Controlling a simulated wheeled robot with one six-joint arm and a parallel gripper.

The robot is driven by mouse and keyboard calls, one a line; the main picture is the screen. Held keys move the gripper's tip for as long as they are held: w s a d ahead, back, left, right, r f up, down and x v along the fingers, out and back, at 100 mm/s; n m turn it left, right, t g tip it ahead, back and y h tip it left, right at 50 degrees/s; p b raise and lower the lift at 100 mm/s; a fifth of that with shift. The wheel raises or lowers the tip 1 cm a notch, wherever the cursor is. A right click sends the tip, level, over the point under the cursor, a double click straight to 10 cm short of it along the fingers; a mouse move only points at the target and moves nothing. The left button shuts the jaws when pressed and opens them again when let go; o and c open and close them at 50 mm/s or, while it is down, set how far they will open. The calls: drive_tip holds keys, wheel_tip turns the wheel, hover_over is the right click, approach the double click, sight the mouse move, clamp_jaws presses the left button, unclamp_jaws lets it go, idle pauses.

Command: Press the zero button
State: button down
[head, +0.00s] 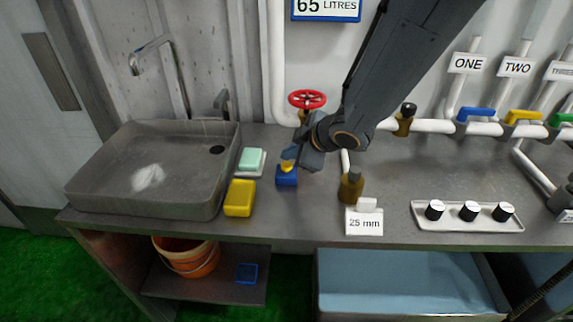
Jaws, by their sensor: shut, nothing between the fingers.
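My gripper (291,156) is shut and empty. It points down and left over a small blue box (286,178) on the grey worktop. A yellow top, which looks like a button (287,167), shows on the box just under my fingertips. I cannot tell whether the fingertips touch it. No zero marking can be read on the box. A sign reading 65 LITRES (326,8) hangs on the wall above.
The sink (150,195), yellow sponge (240,198) and green soap (251,158) are left. A red valve wheel (307,99) stands behind. A brass fitting (351,188), 25 mm label (364,223) and knob panel (465,224) are right, below pipes with coloured levers (475,114).

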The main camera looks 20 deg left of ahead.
sight(290, 167)
drive_tip(key=shift+f, duration=0.1)
idle(0.5)
drive_tip(key=shift+f+b, duration=0.35)
drive_tip(key=shift+f+b, duration=0.5)
drive_tip(key=shift+f, duration=0.05)
idle(0.8)
drive_tip(key=shift+r, duration=0.15)
drive_tip(key=shift+r+p, duration=0.85)
drive_tip(key=shift+p, duration=0.3)
wheel_tip(290, 167, up, 5)
drive_tip(key=p, duration=0.5)
drive_tip(key=shift+p, duration=0.35)
